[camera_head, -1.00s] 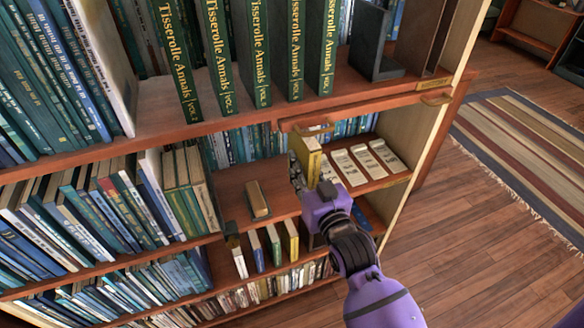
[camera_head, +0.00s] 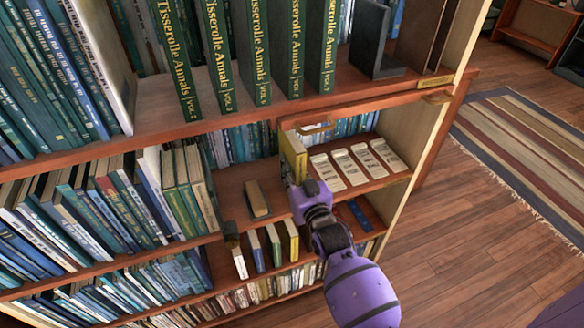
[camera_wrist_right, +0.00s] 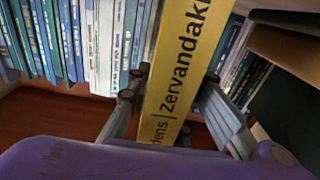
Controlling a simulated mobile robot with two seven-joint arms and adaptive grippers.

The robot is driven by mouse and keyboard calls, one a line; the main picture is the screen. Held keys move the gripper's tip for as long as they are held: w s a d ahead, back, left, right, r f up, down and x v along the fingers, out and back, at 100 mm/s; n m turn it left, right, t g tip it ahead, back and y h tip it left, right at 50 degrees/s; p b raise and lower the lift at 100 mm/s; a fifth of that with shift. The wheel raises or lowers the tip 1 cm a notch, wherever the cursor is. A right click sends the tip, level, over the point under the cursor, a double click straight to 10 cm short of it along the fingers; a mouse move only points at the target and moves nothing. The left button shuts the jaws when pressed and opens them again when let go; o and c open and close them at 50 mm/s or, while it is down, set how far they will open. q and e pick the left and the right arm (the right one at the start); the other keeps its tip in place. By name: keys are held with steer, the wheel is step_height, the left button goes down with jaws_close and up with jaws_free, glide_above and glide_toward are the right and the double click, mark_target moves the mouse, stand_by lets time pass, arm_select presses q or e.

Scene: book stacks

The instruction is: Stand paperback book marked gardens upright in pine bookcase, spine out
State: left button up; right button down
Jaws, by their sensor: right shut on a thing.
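The yellow paperback (camera_head: 294,155) is upright in the middle shelf bay of the pine bookcase (camera_head: 425,125). My right gripper (camera_head: 297,188) reaches in from the front and is shut on it. In the right wrist view, the two fingers (camera_wrist_right: 170,92) press either side of the yellow spine (camera_wrist_right: 184,72), which faces the camera and reads "...dens | Zervandaki". The start of the title is hidden low in that view. I cannot tell whether the book's bottom rests on the shelf board. My left gripper is not in view.
A small brown book (camera_head: 257,198) lies on the shelf left of my gripper. Several white label cards (camera_head: 350,166) lie right of it. Green and white books (camera_head: 190,185) stand further left. A wooden ledge with a handle (camera_head: 316,127) overhangs the bay.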

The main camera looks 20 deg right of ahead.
steer(key=shift+r, duration=0.15)
steer(key=c, duration=1.6)
jaws_free()
steer(key=shift+f, duration=0.25)
steer(key=shift+o, duration=0.2)
steer(key=shift+r, duration=0.1)
steer(key=shift+s, duration=0.2)
steer(key=s, duration=1.2)
steer(key=s+d+f+g, duration=0.1)
steer(key=s+f+g, duration=0.4)
steer(key=s+f, duration=1)
steer(key=s+f+g, duration=0.3)
steer(key=s, duration=0.8)
steer(key=s+f+g, duration=0.2)
steer(key=s+f, duration=0.2)
steer(key=s, duration=0.8)
steer(key=shift+a+g+h, duration=0.2)
steer(key=shift+g+h, duration=0.1)
steer(key=shift+g, duration=0.1)
